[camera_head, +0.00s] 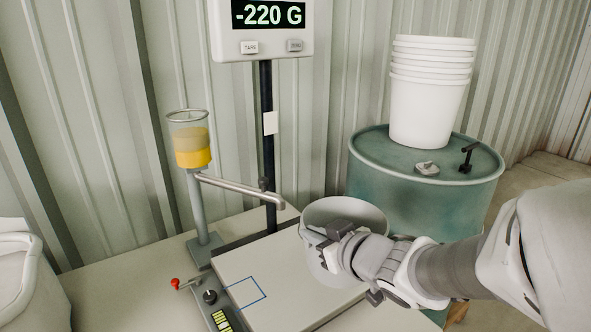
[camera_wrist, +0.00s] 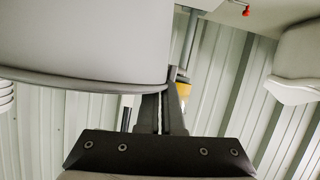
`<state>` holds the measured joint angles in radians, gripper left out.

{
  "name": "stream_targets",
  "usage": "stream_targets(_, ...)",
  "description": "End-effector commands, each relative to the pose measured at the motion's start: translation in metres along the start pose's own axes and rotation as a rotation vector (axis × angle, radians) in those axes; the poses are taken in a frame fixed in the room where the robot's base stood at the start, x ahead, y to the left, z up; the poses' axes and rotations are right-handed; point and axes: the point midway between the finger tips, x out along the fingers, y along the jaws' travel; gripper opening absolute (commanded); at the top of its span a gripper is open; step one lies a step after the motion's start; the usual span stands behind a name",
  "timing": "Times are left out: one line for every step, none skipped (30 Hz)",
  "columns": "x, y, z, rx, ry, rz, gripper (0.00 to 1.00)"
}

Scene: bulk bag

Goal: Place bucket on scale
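The white bucket (camera_head: 345,214) is upright over the right part of the scale platform (camera_head: 290,262). I cannot tell whether its base touches the platform. The display (camera_head: 268,14) reads -220 G. My gripper (camera_head: 322,238) is at the bucket's near rim and hides part of its front wall. In the wrist view, the bucket (camera_wrist: 85,40) fills the upper left, and my gripper's dark fingers (camera_wrist: 162,108) are close together at its rim. They look shut on the rim, though the tips are partly hidden.
A funnel cup with yellow material (camera_head: 192,145) stands on a post, its arm (camera_head: 240,190) reaching toward the platform. A red-knobbed lever (camera_head: 175,283) is at the front left. A green drum (camera_head: 420,195) with stacked white buckets (camera_head: 428,105) stands behind right. A white bag (camera_head: 25,275) is far left.

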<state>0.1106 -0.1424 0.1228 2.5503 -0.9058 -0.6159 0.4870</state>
Motion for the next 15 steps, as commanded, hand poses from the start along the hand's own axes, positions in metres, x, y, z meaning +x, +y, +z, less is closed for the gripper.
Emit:
stream_targets(0.005,0.002,-0.002,0.003,-0.002,-0.002,0.0)
stream_targets(0.008,0.002,-0.002,0.004,-0.001,-0.001,0.0)
stream_targets(0.012,0.003,-0.001,0.003,-0.002,0.001,0.0)
stream_targets(0.015,0.004,0.001,0.004,-0.003,0.002,0.0)
stream_targets(0.026,0.004,0.008,0.001,-0.001,0.001,0.0)
stream_targets(0.036,0.006,0.011,0.001,0.001,0.002,0.0)
stream_targets(0.042,0.007,0.012,0.0,0.001,0.002,0.0)
stream_targets(0.049,0.008,0.013,0.0,0.001,0.002,0.0)
stream_targets(0.058,0.01,0.014,0.001,0.002,0.002,0.0)
stream_targets(0.064,0.011,0.016,0.0,0.001,0.002,0.0)
stream_targets(0.071,0.012,0.017,0.0,0.001,0.002,0.0)
stream_targets(0.079,0.013,0.018,0.001,0.001,0.002,0.0)
stream_targets(0.085,0.015,0.019,-0.001,0.002,0.001,0.0)
stream_targets(0.091,0.015,0.02,0.0,0.001,0.001,0.0)
stream_targets(0.098,0.017,0.021,0.0,0.002,0.002,0.0)
